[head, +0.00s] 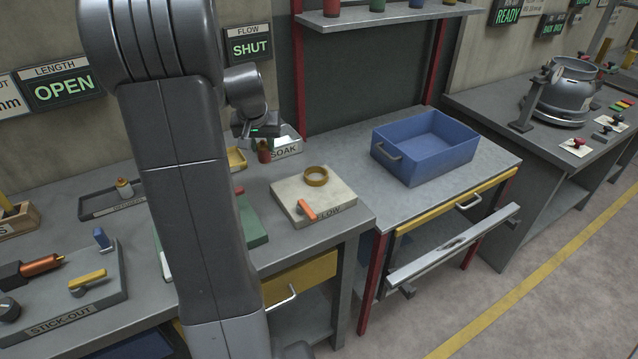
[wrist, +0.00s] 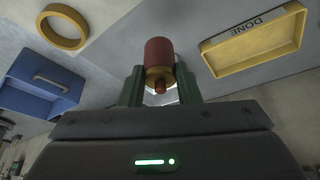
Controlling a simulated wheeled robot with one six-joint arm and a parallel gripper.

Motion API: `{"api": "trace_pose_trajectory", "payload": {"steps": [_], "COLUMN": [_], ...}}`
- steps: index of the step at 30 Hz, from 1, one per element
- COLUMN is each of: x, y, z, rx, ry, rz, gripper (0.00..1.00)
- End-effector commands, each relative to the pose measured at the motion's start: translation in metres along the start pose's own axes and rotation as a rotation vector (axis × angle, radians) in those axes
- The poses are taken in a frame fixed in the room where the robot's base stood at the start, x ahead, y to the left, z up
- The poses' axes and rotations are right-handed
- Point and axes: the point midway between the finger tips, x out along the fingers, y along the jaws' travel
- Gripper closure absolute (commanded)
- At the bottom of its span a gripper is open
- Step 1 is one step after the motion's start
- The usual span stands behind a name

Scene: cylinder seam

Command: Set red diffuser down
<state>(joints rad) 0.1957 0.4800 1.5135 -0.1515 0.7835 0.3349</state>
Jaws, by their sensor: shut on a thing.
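The red diffuser (wrist: 158,50), a red cylinder with a brass-coloured end, is between the fingers of my gripper (wrist: 159,82) in the wrist view. In the head view the diffuser (head: 264,156) hangs under my gripper (head: 262,139), in front of the white SOAK tray (head: 288,148). I cannot tell whether its lower end touches anything. A yellow tray marked DONE (wrist: 252,47) lies to the right in the wrist view. In the head view a yellow tray (head: 236,160) shows partly behind my arm.
A pale FLOW block (head: 335,192) carries a brass ring (head: 316,176) and an orange lever (head: 307,210). A blue bin (head: 425,147) stands on the bench to the right. A STICK-OUT fixture (head: 70,310) is at the left. My arm hides part of the bench.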

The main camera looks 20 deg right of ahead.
Motion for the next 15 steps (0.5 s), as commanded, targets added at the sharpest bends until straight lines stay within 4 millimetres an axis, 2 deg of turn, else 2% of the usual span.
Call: {"api": "trace_pose_trajectory", "payload": {"steps": [1, 6, 10, 13, 15], "x": [-0.006, -0.028, -0.041, -0.046, -0.042], "y": [0.027, 0.092, 0.123, 0.135, 0.138], "z": [-0.004, -0.009, -0.008, -0.007, -0.004], "rx": [0.024, 0.054, 0.063, 0.066, 0.067], "ry": [0.004, 0.007, 0.007, 0.009, 0.007], "rz": [0.006, 0.013, 0.013, 0.013, 0.012], "gripper": [0.94, 0.94, 0.94, 0.94, 0.94]}}
